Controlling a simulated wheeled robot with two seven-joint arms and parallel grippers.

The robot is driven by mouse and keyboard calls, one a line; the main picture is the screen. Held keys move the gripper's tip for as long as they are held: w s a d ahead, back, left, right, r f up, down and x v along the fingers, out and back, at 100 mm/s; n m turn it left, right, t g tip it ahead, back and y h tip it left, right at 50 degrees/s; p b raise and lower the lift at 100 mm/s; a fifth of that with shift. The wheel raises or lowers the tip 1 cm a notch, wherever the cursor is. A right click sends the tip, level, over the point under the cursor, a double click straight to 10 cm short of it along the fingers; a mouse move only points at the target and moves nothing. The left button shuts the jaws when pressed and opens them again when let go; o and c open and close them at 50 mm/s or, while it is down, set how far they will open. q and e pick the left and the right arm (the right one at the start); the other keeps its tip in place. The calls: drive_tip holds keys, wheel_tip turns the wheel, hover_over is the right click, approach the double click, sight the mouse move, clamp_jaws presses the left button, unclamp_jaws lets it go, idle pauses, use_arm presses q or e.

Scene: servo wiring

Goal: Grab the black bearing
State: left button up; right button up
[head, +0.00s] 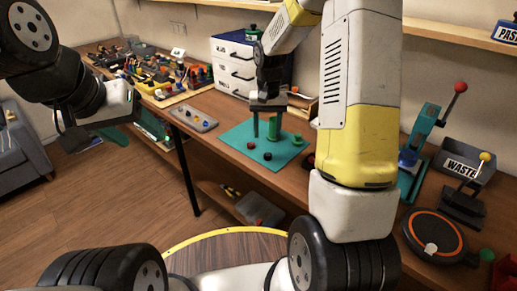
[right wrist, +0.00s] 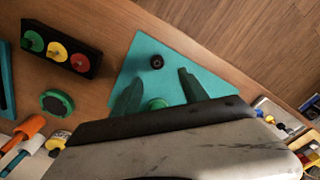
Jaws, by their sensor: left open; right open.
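In the right wrist view a small black ring-shaped bearing (right wrist: 157,62) lies on the teal mat (right wrist: 150,47), just beyond my right fingertips and apart from them. My right gripper (right wrist: 161,76) is open and empty, pointing at the mat. A green part (right wrist: 157,103) shows between its fingers. In the head view my right gripper (head: 269,126) is over the mat (head: 236,137), with a green post behind it. My left gripper (head: 97,122) is open and empty, off the table at the left.
A black holder (right wrist: 60,48) with green, yellow and red pieces stands beside the mat, near a green-and-black round part (right wrist: 57,103). A grey tray (head: 193,118) lies left of the mat. A white drawer box (head: 233,66) stands behind. A black turntable (head: 434,235) is at the right.

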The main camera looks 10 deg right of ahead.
sight(268, 154)
wheel_tip(268, 154, down, 2)
drive_tip(key=shift+a, duration=0.1)
drive_tip(key=f, duration=0.7)
drive_tip(key=shift+d+f, duration=0.1)
drive_tip(key=shift+d, duration=0.25)
clamp_jaws()
